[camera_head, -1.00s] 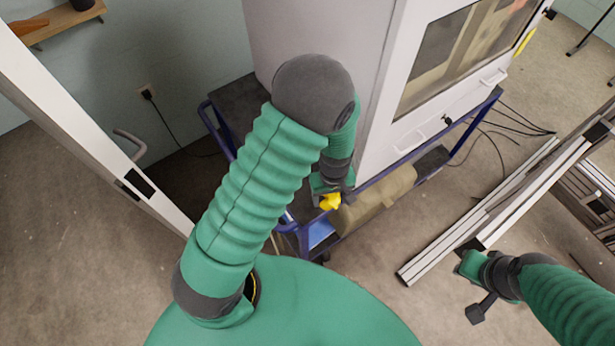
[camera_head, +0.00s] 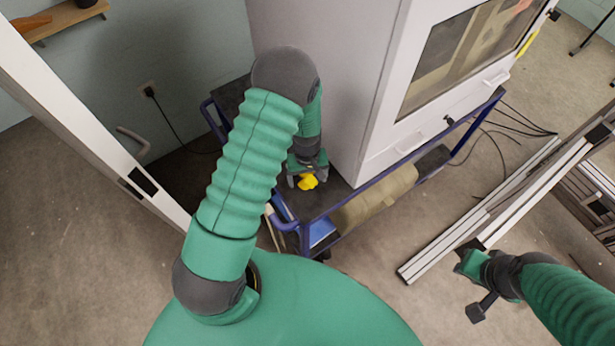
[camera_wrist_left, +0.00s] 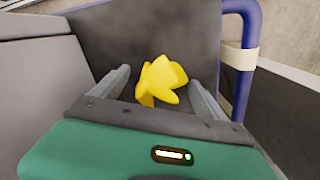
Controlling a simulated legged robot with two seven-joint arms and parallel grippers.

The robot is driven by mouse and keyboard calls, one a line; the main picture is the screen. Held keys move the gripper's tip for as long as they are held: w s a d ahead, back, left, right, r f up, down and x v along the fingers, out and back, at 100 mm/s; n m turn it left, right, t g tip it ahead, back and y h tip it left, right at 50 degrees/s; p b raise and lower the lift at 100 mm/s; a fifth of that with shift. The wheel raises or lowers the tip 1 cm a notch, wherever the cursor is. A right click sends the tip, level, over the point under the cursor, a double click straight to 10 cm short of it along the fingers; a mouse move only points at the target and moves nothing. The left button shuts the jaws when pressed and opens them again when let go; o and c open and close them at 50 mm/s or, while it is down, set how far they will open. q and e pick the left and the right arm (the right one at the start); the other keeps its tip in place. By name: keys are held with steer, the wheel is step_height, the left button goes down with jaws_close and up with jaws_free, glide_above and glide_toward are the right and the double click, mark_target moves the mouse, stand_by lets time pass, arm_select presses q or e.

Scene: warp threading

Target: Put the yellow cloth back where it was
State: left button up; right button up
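The yellow cloth (camera_head: 308,183) is a small crumpled piece over the dark top of the blue cart (camera_head: 338,193), at the near left corner beside the white cabinet. My left gripper (camera_head: 307,177) is right above it, pointing down. In the left wrist view, the cloth (camera_wrist_left: 161,80) lies between the two grey fingers (camera_wrist_left: 160,84), which are wide apart with a narrow gap on each side. Whether the cloth rests fully on the surface is hard to tell.
The large white cabinet (camera_head: 325,90) stands on the cart, right of my left gripper. The cart's blue handle (camera_wrist_left: 240,60) is close on the right in the wrist view. A rolled beige bundle (camera_head: 375,196) lies on the lower shelf. Metal profiles (camera_head: 480,215) lie at right.

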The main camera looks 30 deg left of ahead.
mark_target(307, 175)
arm_select(q)
steer(key=shift+a, duration=0.1)
step_height(307, 175, up, 12)
steer(key=s+d+r+m+t, duration=0.2)
steer(key=s+d+r+m, duration=0.5)
steer(key=s+r+m, duration=0.2)
steer(key=shift+t, duration=0.3)
steer(key=shift+s+d+r, duration=0.1)
steer(key=shift+d+r, duration=0.05)
steer(key=shift+d, duration=0.05)
stand_by(0.6)
